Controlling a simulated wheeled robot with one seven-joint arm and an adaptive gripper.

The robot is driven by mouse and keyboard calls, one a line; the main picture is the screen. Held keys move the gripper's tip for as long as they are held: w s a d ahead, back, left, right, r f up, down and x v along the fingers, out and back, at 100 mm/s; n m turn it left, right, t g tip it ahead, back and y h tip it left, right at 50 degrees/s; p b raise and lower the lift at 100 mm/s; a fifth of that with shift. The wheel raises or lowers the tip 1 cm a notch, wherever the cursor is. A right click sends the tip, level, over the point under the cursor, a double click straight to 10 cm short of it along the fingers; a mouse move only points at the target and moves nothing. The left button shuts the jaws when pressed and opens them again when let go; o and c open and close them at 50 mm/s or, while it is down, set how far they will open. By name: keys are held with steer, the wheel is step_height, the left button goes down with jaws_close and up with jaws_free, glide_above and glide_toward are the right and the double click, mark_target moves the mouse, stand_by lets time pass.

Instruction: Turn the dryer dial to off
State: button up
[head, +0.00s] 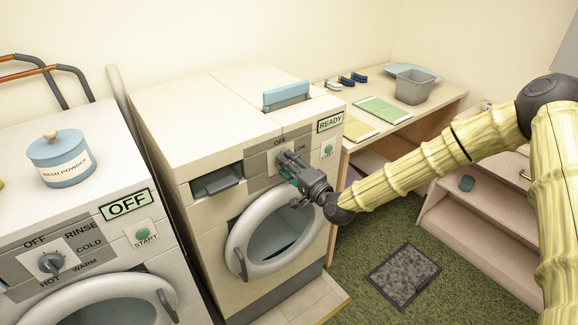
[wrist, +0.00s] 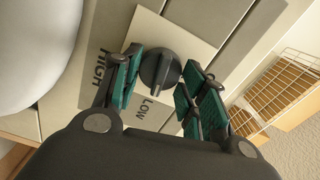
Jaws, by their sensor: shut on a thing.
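The dryer (head: 190,105) is the cream machine in the middle of the head view, with a READY sign (head: 330,121) and a round door. Its dark dial (wrist: 160,68) sits on a pale plate in the wrist view. HIGH is printed left of the dial and LOW below it. The dial's ridge runs toward LOW, but I cannot tell which end is the pointer. My gripper (wrist: 163,66) is shut on the dial, with green-padded fingers on either side. In the head view my gripper (head: 289,160) covers the dial, with OFF printed just above.
A green START button (head: 328,150) is close right of my gripper. The dryer's round door (head: 238,232) is below. A washer showing OFF (head: 127,204) stands at left, with a wash powder jar (head: 60,160) on top. A table with a grey bin (head: 413,88) stands right.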

steer(key=shift+f+b, duration=0.1)
steer(key=shift+b, duration=0.2)
steer(key=shift+n+b, duration=6)
steer(key=shift+n, duration=1.9)
steer(key=o, duration=1.1)
steer(key=shift+c, duration=0.2)
steer(key=shift+s, duration=0.1)
steer(key=v, duration=1.2)
